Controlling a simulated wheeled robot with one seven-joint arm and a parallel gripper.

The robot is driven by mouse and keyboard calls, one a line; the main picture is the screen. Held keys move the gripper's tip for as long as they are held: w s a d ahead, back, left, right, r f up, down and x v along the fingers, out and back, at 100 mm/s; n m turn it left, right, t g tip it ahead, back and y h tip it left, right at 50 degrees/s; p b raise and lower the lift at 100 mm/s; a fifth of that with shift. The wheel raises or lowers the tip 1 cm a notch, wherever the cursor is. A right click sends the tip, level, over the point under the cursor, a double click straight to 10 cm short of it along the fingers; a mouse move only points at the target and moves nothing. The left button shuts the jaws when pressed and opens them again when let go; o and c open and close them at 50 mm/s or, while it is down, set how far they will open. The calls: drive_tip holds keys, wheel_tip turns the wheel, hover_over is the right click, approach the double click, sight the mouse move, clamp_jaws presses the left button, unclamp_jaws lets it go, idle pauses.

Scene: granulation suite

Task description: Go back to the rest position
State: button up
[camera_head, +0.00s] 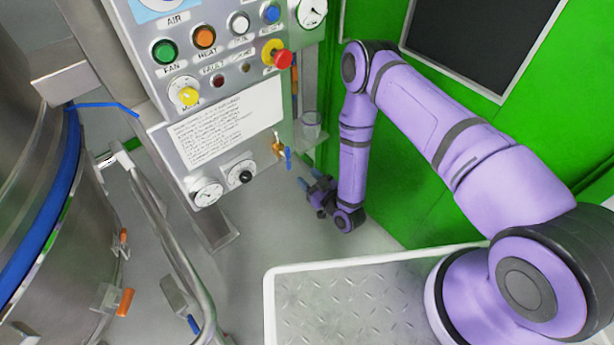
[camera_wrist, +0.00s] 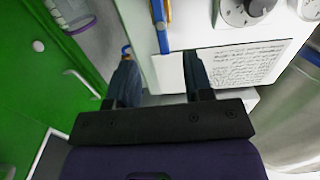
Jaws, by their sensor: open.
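My gripper (camera_head: 314,188) hangs at the end of my purple arm, low and to the right of the grey control panel's lower part. In the wrist view my gripper (camera_wrist: 160,82) shows two dark fingers spread apart with nothing between them. Beyond the fingers is the panel's white lower edge. The blue-handled brass valve (camera_head: 281,153) is just up and left of the gripper in the head view. Whether any finger touches the panel or valve cannot be told.
The control panel (camera_head: 160,95) carries buttons, a red emergency stop (camera_head: 283,59) and gauges. A steel vessel (camera_head: 75,250) with a blue band and a curved rail stands at left. A green wall (camera_head: 390,190) with a dark window is behind my arm. Grey floor (camera_head: 270,235) is clear below the gripper.

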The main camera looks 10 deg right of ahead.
idle(0.3)
drive_tip(key=w+d+r+n+g+h, duration=0.1)
drive_tip(key=w+r, duration=0.5)
drive_tip(key=r, duration=0.3)
drive_tip(key=w+d+r+g+h, duration=0.1)
drive_tip(key=w+r, duration=0.6)
drive_tip(key=r, duration=0.2)
drive_tip(key=d+r+m+g+h, duration=0.15)
drive_tip(key=d+r, duration=0.25)
drive_tip(key=r, duration=0.6)
drive_tip(key=d+r+g+h, duration=0.1)
drive_tip(key=d+r+h, duration=0.3)
drive_tip(key=r, duration=0.6)
drive_tip(key=s+d+r+m+g+h, duration=0.1)
drive_tip(key=s+d+r+m, duration=0.1)
drive_tip(key=s+d+r, duration=0.45)
drive_tip(key=s+d+r+m+g+h, duration=0.1)
drive_tip(key=s+d+r, duration=0.2)
drive_tip(key=s+r, duration=0.6)
drive_tip(key=s+d+r+m+g, duration=0.1)
drive_tip(key=s+d+r, duration=0.1)
drive_tip(key=s, duration=0.9)
drive_tip(key=s+d+r+m+g, duration=0.2)
drive_tip(key=s+r, duration=0.1)
drive_tip(key=s, duration=0.9)
drive_tip(key=shift+s+r, duration=0.3)
drive_tip(key=shift+r, duration=0.05)
